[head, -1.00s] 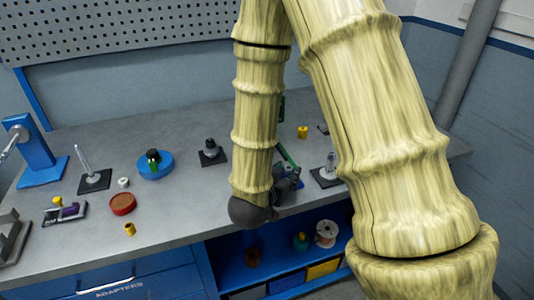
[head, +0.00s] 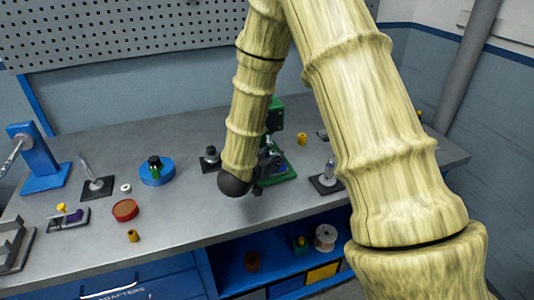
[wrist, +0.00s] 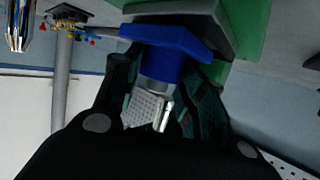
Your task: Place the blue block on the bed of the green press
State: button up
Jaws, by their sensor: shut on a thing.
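The green press (head: 278,115) stands on the bench behind my forearm, which partly hides it. In the wrist view its green body (wrist: 250,30) fills the top right, with a dark grey plate (wrist: 205,12) beside it. The blue block (wrist: 175,38) shows in the wrist view near that plate; I cannot tell whether they touch. My gripper (wrist: 160,85) is shut on the block by a grey stem-like part. In the head view my gripper (head: 268,166) is in front of the press's base, and the block cannot be made out.
A dark-based fixture (head: 327,180) stands right of the press, another (head: 210,160) to its left. A yellow part (head: 302,138) is behind right. A blue round dish (head: 156,172) and red dish (head: 125,210) lie left.

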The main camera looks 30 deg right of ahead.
aim_at(267, 154)
jog(key=w, duration=0.3)
jog(key=shift+w+d+p, duration=0.1)
jog(key=shift+d+p, duration=0.25)
jog(key=shift+d, duration=0.05)
jog(key=shift+f+p, duration=0.3)
jog(key=o, duration=1.3)
jog(key=shift+o, duration=0.2)
jog(key=b+v, duration=0.2)
jog(key=v, duration=1)
